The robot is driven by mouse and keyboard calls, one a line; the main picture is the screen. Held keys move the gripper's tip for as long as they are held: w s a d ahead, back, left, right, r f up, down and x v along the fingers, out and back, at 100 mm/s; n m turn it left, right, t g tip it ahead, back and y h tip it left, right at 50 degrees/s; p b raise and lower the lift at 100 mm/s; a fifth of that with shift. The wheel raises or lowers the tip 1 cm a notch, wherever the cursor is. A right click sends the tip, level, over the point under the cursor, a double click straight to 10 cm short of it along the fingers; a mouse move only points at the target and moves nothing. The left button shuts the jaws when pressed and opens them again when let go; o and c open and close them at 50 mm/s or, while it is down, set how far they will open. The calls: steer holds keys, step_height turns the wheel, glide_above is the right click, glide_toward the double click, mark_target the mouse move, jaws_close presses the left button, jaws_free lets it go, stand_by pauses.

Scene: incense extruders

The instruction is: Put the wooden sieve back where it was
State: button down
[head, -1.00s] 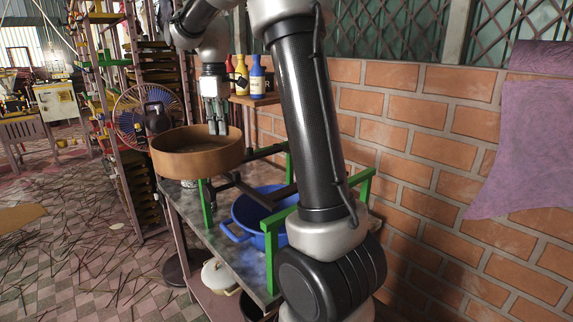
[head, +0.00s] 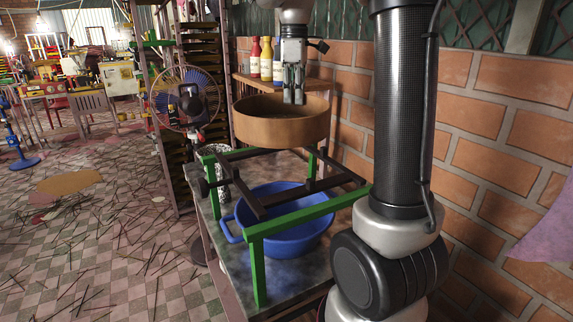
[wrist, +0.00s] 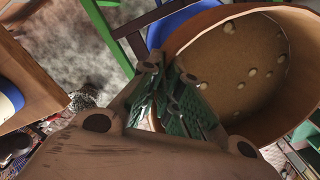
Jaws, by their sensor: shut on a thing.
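The wooden sieve (head: 281,127), a round brown pan with a tall rim, hangs level in the head view above the far end of a stand with green legs and dark rails (head: 262,226). My gripper (head: 293,99) is shut on the sieve's rim, its fingers pointing down. In the wrist view, the fingers (wrist: 178,98) close at the rim of the sieve (wrist: 235,70), whose tan mesh holds small pale bits. A gap seems to show between the sieve and the dark rails; whether any part touches is unclear.
A blue basin (head: 285,243) sits on the grey table (head: 221,268) under the stand. A shelf with bottles (head: 267,58) is behind the sieve, against the brick wall (head: 480,105). A fan (head: 187,98) stands to the left.

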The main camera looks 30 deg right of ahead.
step_height(320, 180, down, 10)
steer(key=shift+r, duration=0.15)
steer(key=c, duration=1.6)
jaws_free()
steer(key=shift+c, duration=0.2)
